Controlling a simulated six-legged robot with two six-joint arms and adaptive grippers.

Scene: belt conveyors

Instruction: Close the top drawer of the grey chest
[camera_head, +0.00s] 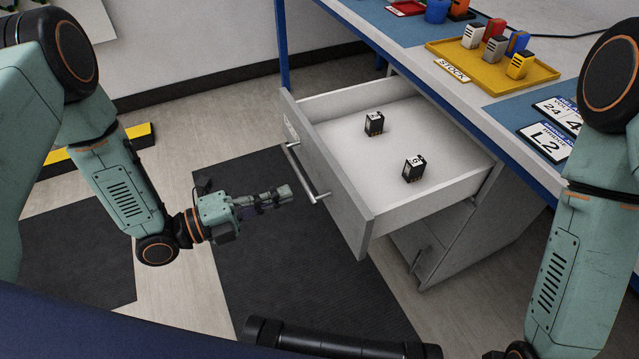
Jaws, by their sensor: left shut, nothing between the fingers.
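The top drawer (332,186) of the grey chest (462,232) is pulled well out from under the workbench. Its front panel faces left and carries a long metal bar handle (303,172). Two small black blocks with white labels lie inside: one (374,124) towards the back, one (414,168) nearer the front of the picture. My left gripper (288,193) is shut and empty, just left of the drawer front, close to the handle; I cannot tell whether it touches. My right arm (565,255) comes down at the right; its gripper is not in view.
The workbench (400,29) stands above the chest with a yellow stock tray (535,77) of coloured blocks and label cards (546,141). A blue bench leg (282,45) stands behind the drawer.

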